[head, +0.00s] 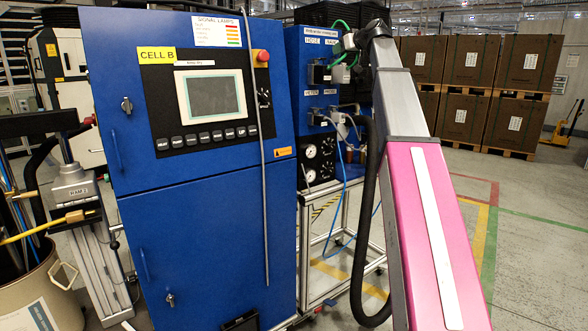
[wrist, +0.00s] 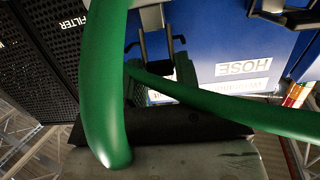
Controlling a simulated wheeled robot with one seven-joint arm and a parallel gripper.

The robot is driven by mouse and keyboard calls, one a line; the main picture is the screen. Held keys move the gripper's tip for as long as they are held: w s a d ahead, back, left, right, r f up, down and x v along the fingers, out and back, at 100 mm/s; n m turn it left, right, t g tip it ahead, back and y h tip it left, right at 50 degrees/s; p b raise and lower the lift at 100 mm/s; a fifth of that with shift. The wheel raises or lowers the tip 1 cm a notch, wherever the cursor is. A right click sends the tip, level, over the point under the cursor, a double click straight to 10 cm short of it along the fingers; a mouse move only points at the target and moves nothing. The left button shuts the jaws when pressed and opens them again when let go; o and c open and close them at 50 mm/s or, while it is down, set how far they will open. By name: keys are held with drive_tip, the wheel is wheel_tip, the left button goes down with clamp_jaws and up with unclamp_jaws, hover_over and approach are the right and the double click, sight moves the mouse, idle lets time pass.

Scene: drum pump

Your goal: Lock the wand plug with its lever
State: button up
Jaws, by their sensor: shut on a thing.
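In the wrist view a thin dark metal lever (wrist: 152,22) hangs from the top against the blue panel. My gripper (wrist: 158,70) has dark green ribbed fingers reaching up to the lever's lower end. It appears shut on the lever, but green cables hide much of the contact. A thick green cable (wrist: 103,85) runs down the left, and another green cable (wrist: 230,110) crosses in front of the fingers. In the head view my gripper (head: 350,58) is at the blue panel's upper right, small and partly hidden. I cannot clearly make out the wand plug.
The HOSE label (wrist: 243,69) is beside the lever, with a second metal lever (wrist: 290,17) farther right. The blue CELL B cabinet (head: 205,225) stands left in the head view. A black hose (head: 362,225) hangs beside my arm. Floor at the right is open before stacked boxes (head: 470,62).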

drive_tip(key=shift+s+d+f+t, duration=0.1)
drive_tip(key=shift+s+f+t, duration=0.15)
drive_tip(key=shift+f+t, duration=0.05)
drive_tip(key=shift+t+y, duration=0.4)
drive_tip(key=shift+y, duration=0.1)
drive_tip(key=shift+d, duration=0.1)
drive_tip(key=shift+s+d+f+t+y, duration=0.15)
drive_tip(key=shift+s+f+t+y, duration=0.2)
drive_tip(key=shift+t+y, duration=0.3)
drive_tip(key=o, duration=0.8)
drive_tip(key=shift+w, duration=0.1)
